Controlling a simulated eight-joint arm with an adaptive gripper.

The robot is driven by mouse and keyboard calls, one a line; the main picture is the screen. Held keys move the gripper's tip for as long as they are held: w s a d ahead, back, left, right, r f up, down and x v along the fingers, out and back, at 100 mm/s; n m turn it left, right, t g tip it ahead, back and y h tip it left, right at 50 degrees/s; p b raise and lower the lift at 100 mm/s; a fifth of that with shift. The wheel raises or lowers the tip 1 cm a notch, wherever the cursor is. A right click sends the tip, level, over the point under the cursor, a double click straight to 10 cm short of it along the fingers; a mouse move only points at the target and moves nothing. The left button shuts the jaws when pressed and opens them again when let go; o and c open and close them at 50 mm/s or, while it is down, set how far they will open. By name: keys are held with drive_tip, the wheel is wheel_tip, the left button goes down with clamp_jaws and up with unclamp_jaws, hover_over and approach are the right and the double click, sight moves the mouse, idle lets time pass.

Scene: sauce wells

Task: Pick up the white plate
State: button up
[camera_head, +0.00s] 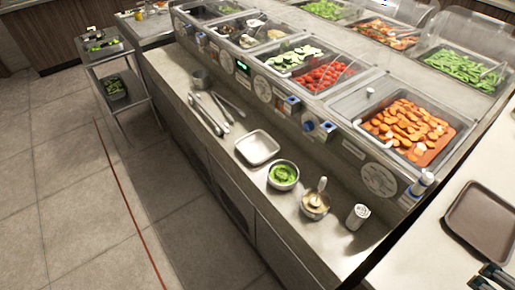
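The white plate (257,147) is a small, square dish with rounded corners and a raised rim. It lies flat and empty on the steel ledge in front of the food wells, left of a bowl of green food. My gripper (488,279) is at the bottom right corner, far from the plate, over the pale counter. Only its dark fingertips show, cut off by the picture edge. They stand apart with nothing seen between them.
Tongs (207,112) and a metal cup (200,79) lie left of the plate. A green-filled bowl (283,175), a sauce bowl with a spoon (315,204) and a shaker (357,216) stand to its right. A brown tray (483,222) lies near my gripper.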

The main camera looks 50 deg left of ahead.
drive_tip(key=shift+r, duration=2.35)
drive_tip(key=w+a+r+n+g+y+p, duration=0.1)
drive_tip(key=w+a+r+n+g+p, duration=0.15)
drive_tip(key=w+a+r, duration=0.6)
drive_tip(key=w+a+r+n+g+y+p, duration=0.1)
drive_tip(key=w+a+n+p, duration=0.2)
drive_tip(key=a, duration=1.1)
drive_tip(key=w+a+n+g+p, duration=0.15)
drive_tip(key=a+n, duration=0.45)
drive_tip(key=a, duration=1.9)
drive_tip(key=s+a+f+n+g+h+p, duration=0.1)
drive_tip(key=s+a+f+n, duration=0.3)
drive_tip(key=a, duration=0.7)
drive_tip(key=s+a+f+p, duration=0.2)
drive_tip(key=s+a, duration=0.5)
drive_tip(key=a, duration=0.3)
drive_tip(key=s+a+f+n+g+h+p, duration=0.1)
drive_tip(key=s+a+f+n, duration=0.3)
drive_tip(key=a, duration=0.7)
wheel_tip(320, 180, down, 17)
drive_tip(key=s+m, duration=0.1)
drive_tip(key=shift+s+a, duration=0.2)
drive_tip(key=shift+a, duration=0.15)
